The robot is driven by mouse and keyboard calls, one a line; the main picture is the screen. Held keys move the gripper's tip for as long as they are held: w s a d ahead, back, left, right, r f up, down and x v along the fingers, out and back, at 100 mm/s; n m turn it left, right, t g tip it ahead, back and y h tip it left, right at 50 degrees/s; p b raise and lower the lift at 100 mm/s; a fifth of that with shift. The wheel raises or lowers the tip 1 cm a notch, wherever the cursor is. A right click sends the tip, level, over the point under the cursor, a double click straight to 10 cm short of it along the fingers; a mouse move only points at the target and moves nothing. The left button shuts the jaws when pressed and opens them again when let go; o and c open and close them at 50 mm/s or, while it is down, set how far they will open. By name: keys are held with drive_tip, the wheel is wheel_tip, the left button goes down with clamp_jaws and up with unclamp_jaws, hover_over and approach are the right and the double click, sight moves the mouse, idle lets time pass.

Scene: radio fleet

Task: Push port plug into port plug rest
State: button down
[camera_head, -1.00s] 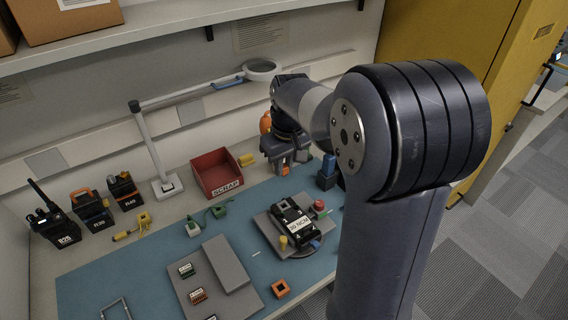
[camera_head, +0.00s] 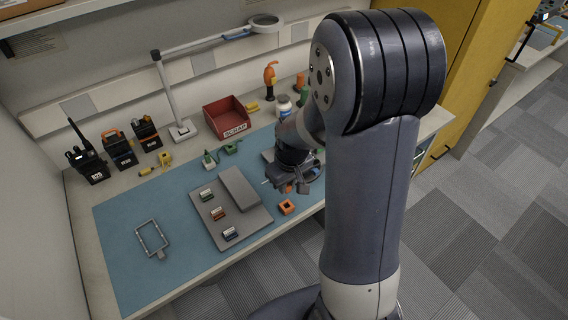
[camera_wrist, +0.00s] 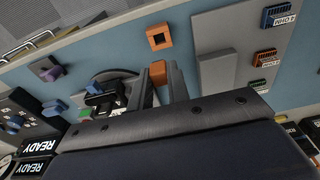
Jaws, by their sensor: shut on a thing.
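My gripper (camera_head: 288,184) is low over the blue mat, its fingers pointing down. In the wrist view its two dark fingers (camera_wrist: 160,82) are shut on a small orange piece (camera_wrist: 158,71), which I take to be the port plug. The plug also shows below the fingers in the head view (camera_head: 287,189). An orange square block with a dark square hole (camera_wrist: 158,36), probably the port plug rest, sits on the mat just ahead of the fingers. It also shows in the head view (camera_head: 287,208). Plug and block are apart. My fingers hide part of the plug.
A grey board (camera_wrist: 212,71) with several small labelled connectors and a raised grey block (camera_head: 239,188) lies beside the orange block. A black radio (camera_wrist: 108,99) is on the other side. A red scrap bin (camera_head: 226,118) and a lamp stand at the back. A metal frame (camera_head: 152,238) lies left.

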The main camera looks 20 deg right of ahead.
drive_tip(key=shift+s+a+f, duration=0.1)
drive_tip(key=shift+s+f, duration=0.3)
drive_tip(key=shift+s, duration=0.05)
drive_tip(key=shift+f+b, duration=1.35)
drive_tip(key=shift+f, duration=0.4)
drive_tip(key=shift+b, duration=0.35)
drive_tip(key=shift+f+b, duration=1.1)
drive_tip(key=shift+b, duration=0.2)
idle(2.5)
drive_tip(key=c, duration=1.3)
unclamp_jaws()
drive_tip(key=shift+o, duration=0.6)
drive_tip(key=o, duration=0.4)
drive_tip(key=shift+r, duration=0.1)
